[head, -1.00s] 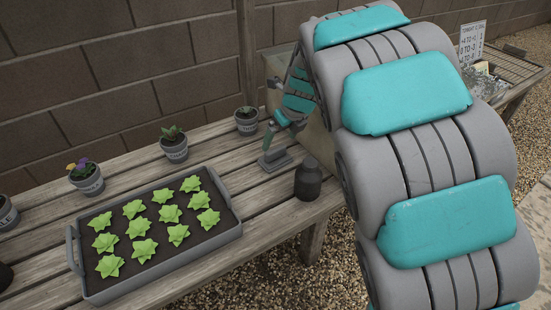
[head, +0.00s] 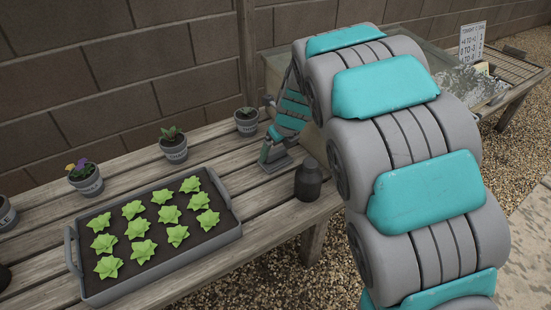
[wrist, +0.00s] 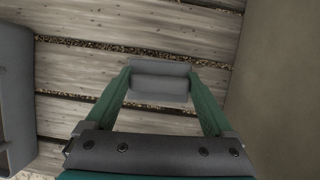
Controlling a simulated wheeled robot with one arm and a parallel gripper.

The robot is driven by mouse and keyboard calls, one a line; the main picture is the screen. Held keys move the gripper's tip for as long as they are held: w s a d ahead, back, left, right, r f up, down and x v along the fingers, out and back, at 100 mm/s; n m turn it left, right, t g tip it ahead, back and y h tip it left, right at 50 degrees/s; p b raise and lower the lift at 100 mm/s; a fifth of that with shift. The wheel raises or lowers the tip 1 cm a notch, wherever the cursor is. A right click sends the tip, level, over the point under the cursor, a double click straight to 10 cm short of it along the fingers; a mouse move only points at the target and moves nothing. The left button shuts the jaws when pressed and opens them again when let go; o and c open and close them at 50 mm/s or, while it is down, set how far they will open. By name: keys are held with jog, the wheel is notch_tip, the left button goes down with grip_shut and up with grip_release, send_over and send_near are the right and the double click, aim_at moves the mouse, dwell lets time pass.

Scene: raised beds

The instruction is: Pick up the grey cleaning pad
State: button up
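The grey cleaning pad (head: 279,164) lies on the slatted bench, left of a dark bottle, partly hidden by my gripper. In the wrist view the pad (wrist: 160,80) is a small grey block with a ridge across it. My gripper (wrist: 160,85) points down at it, its two green fingers spread, one at each end of the pad. I see no clear lift of the pad off the bench, and contact at the fingertips is hard to tell. In the head view my gripper (head: 270,150) is low over the pad.
A grey tray of green seedlings (head: 236,230) stands at left. The dark bottle (head: 308,180) is close right of the pad. Small pots, one of them a grey pot (head: 247,124), line the wall side. A large pale box (head: 272,80) stands behind my gripper.

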aim_at(275, 149)
jog(key=c, duration=0.7)
jog(key=shift+o, duration=0.2)
notch_tip(275, 149, up, 10)
jog(key=shift+p, duration=0.45)
